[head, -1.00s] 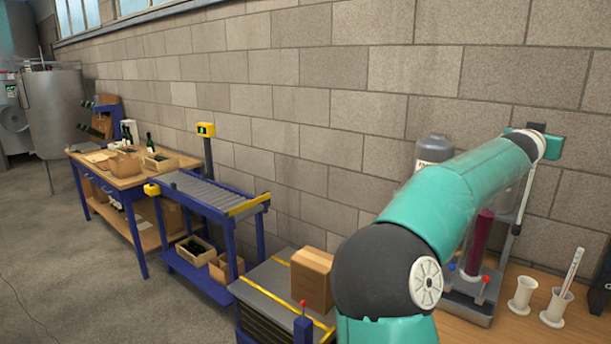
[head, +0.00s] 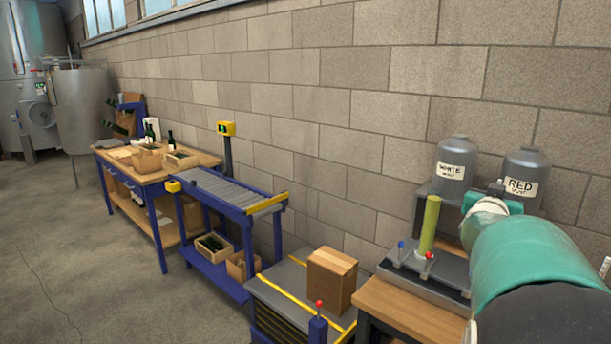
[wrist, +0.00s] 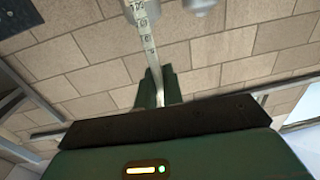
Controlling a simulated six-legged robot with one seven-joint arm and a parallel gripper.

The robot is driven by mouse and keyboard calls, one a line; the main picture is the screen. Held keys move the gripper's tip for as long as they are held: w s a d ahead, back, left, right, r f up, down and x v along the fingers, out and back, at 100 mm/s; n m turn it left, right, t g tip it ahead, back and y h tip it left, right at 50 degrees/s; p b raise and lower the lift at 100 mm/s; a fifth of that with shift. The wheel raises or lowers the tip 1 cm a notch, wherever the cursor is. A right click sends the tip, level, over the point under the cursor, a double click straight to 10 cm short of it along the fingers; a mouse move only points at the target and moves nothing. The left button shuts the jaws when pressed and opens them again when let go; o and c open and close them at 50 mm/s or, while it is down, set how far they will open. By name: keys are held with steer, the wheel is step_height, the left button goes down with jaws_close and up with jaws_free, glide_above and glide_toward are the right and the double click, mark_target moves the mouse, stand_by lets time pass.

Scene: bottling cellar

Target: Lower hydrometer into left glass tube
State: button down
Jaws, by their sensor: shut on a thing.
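The left glass tube (head: 430,224) stands upright on the dark stand (head: 430,268), filled with yellow-green liquid. The hydrometer (wrist: 146,36), a pale stem with a printed scale, shows in the wrist view. My gripper (wrist: 159,88) is shut on it, with the green fingers on either side of the stem. The hydrometer's far end runs out of the top of the wrist view. I cannot tell how far the hydrometer is from the tube's mouth.
Grey canisters marked white (head: 454,168) and red (head: 523,180) stand behind the tube. A cardboard box (head: 332,278) sits on the striped platform at left. A roller conveyor (head: 225,191) stands further left. The wooden bench (head: 408,312) is clear in front of the stand.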

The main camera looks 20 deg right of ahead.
steer(key=w+a+f+n+t+y, duration=0.3)
steer(key=w+a+f+n+y, duration=0.1)
steer(key=a+f, duration=1)
steer(key=w+a+f+n+t+y, duration=0.3)
steer(key=w+a+f+y, duration=0.3)
steer(key=a+f, duration=0.9)
steer(key=w+a+f+n+t+y, duration=0.2)
steer(key=w+a+f+n+y, duration=0.2)
steer(key=w+a+f, duration=0.4)
steer(key=a+f+y, duration=0.1)
steer(key=a+f, duration=0.6)
steer(key=a, duration=0.4)
steer(key=shift+w+a+n+t, duration=0.4)
steer(key=shift+a+r, duration=0.1)
steer(key=shift+r, duration=0.2)
